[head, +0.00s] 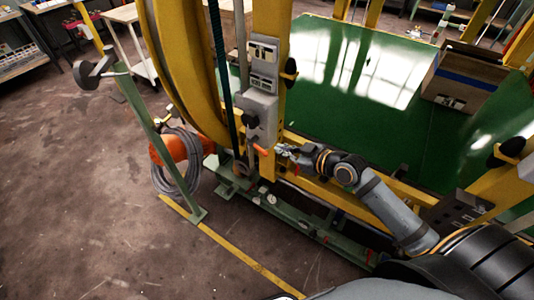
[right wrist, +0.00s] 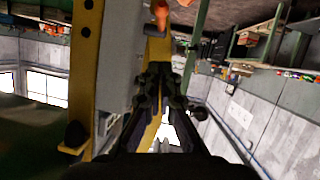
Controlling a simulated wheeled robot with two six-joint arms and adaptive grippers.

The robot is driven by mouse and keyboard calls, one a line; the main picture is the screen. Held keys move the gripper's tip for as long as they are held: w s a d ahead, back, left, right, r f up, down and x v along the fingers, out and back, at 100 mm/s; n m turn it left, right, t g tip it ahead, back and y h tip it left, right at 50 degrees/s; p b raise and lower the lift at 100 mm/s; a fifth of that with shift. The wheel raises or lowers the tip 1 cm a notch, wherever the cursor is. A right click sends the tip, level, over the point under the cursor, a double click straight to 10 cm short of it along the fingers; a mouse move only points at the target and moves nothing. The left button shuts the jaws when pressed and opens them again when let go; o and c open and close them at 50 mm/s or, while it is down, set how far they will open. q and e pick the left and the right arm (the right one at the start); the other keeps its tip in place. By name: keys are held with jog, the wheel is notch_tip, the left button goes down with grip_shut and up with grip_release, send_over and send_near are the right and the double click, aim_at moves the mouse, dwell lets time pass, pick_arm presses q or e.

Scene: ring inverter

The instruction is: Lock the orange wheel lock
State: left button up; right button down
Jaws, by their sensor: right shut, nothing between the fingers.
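A small orange lever (head: 260,150), which looks like the wheel lock, sticks out at the foot of the yellow post, below a grey box. It also shows at the top of the right wrist view (right wrist: 160,12), beyond my fingertips. My right gripper (head: 281,150) is just to the right of the lever, with a small gap between them. In the right wrist view its fingers (right wrist: 162,70) are together and empty. My left gripper is in neither view.
A grey control box (head: 258,115) is fixed to the yellow post (head: 271,30). A green rail (head: 300,220) runs along the floor below my right arm. A coiled grey hose (head: 178,178) hangs at the left by a green post. The green floor (head: 330,110) behind is mostly clear.

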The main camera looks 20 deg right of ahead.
aim_at(259, 148)
jog(key=x, duration=0.2)
jog(key=f+x, duration=0.1)
jog(key=x, duration=0.5)
jog(key=shift+s+d+f, duration=0.15)
jog(key=shift+s+f, duration=0.1)
jog(key=shift+f, duration=0.05)
jog(key=shift+w+f+p, duration=0.15)
jog(key=shift+f+p, duration=0.15)
jog(key=shift+f, duration=0.25)
jog(key=shift+f, duration=0.1)
